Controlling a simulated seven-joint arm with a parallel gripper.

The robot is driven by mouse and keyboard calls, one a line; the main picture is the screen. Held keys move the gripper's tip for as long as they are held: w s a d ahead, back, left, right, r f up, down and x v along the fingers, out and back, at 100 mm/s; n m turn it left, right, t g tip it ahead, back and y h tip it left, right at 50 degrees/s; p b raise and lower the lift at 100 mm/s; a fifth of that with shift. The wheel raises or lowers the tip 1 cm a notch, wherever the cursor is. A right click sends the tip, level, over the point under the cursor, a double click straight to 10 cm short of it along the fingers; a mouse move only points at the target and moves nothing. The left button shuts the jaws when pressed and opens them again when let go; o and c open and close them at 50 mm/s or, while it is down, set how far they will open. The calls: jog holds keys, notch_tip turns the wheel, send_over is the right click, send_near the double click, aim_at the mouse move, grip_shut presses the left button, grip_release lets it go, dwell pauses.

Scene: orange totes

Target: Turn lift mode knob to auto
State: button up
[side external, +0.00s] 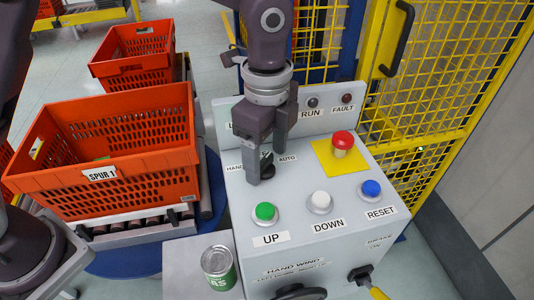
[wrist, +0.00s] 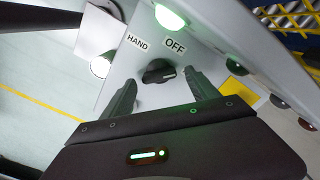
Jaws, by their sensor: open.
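The lift mode knob (wrist: 158,72) is a black rotary knob on the grey control panel (side external: 290,200). It shows between my open fingers in the wrist view, with a white pointer mark towards its right side. The labels HAND (wrist: 137,40) and OFF (wrist: 174,45) show near it. In the side view the AUTO label (side external: 287,158) is visible, and the knob (side external: 267,168) is partly hidden behind my gripper (side external: 262,165). My gripper is open, with one finger on each side of the knob. I cannot tell whether either finger touches it.
The panel carries a green UP button (side external: 265,212), a white DOWN button (side external: 320,201), a blue RESET button (side external: 371,189) and a red emergency button (side external: 343,141). Orange totes (side external: 110,150) stand left. A yellow mesh fence (side external: 440,90) stands behind right. A can (side external: 218,265) stands front left.

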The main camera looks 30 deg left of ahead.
aim_at(265, 161)
notch_tip(265, 161, up, 6)
jog(key=shift+r, duration=0.4)
jog(key=shift+a+r, duration=0.15)
jog(key=s+a+r+n+t, duration=0.2)
jog(key=s+a+r+n, duration=0.25)
jog(key=a, duration=0.25)
jog(key=s+a+r+n+t, duration=0.1)
jog(key=s+a+r+n, duration=0.2)
jog(key=s+a+n, duration=0.3)
jog(key=s+a+f+n+t, duration=0.2)
jog(key=s+a+n, duration=0.4)
jog(key=s, duration=0.4)
jog(key=shift+a+f+n+t, duration=0.3)
jog(key=shift+f+n, duration=0.5)
jog(key=shift+n, duration=0.05)
